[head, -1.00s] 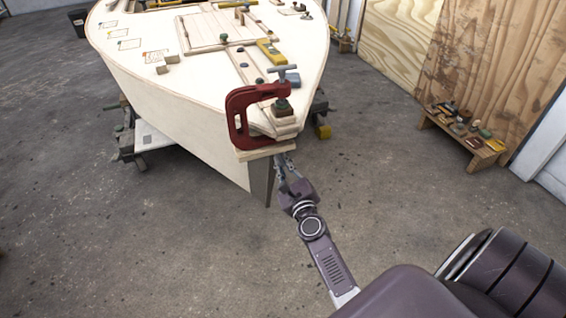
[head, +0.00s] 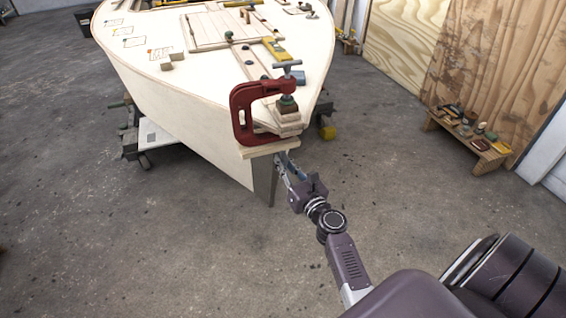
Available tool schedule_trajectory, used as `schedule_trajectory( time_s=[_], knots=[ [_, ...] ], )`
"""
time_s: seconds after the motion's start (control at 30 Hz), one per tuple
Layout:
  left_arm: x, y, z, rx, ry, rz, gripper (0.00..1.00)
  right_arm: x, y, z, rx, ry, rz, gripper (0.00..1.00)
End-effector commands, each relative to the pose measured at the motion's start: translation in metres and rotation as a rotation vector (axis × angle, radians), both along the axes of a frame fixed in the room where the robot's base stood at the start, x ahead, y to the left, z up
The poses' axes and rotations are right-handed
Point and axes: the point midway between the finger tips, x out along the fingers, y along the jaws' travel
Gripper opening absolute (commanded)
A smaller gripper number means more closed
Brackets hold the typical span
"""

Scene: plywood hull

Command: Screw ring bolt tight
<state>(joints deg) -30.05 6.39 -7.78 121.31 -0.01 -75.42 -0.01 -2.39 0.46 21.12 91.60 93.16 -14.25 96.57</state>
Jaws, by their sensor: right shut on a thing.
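My right gripper (head: 286,167) reaches up to the bow of the plywood hull (head: 178,117), just below and right of the red clamp. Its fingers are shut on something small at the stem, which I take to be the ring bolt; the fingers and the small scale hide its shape. I cannot tell how far the bolt sits in the wood. The red clamp (head: 241,112) grips the bow tip, with its screw handle upright on top and a wood pad (head: 262,150) beneath. My left gripper is not in view.
The hull rests on a wheeled trolley (head: 146,140). On its deck lie wood blocks (head: 172,57), a yellow level (head: 275,48) and other small tools. A low bench (head: 468,139) with tools stands at the right by plywood sheets (head: 495,60). The concrete floor around the bow is clear.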

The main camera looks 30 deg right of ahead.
Motion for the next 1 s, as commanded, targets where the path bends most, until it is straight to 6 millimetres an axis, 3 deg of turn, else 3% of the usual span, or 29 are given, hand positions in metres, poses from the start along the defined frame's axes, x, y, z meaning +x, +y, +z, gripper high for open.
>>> schedule_trajectory(
  time_s=[0.53,0.57,0.7,1.0],
  knots=[
    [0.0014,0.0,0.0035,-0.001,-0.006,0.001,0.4,-0.0023,-0.0034,-0.0045,0.025,0.002,-0.002,0.0],
    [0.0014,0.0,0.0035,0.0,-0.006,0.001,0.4,-0.0022,-0.0034,-0.0045,0.025,0.001,-0.002,0.12],
    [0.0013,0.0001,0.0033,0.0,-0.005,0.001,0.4,-0.0017,-0.0023,-0.0035,0.024,0.0,-0.001,0.26],
    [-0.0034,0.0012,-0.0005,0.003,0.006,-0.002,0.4,-0.0027,-0.0003,-0.0019,0.024,-0.002,0.003,0.26]
  ],
)
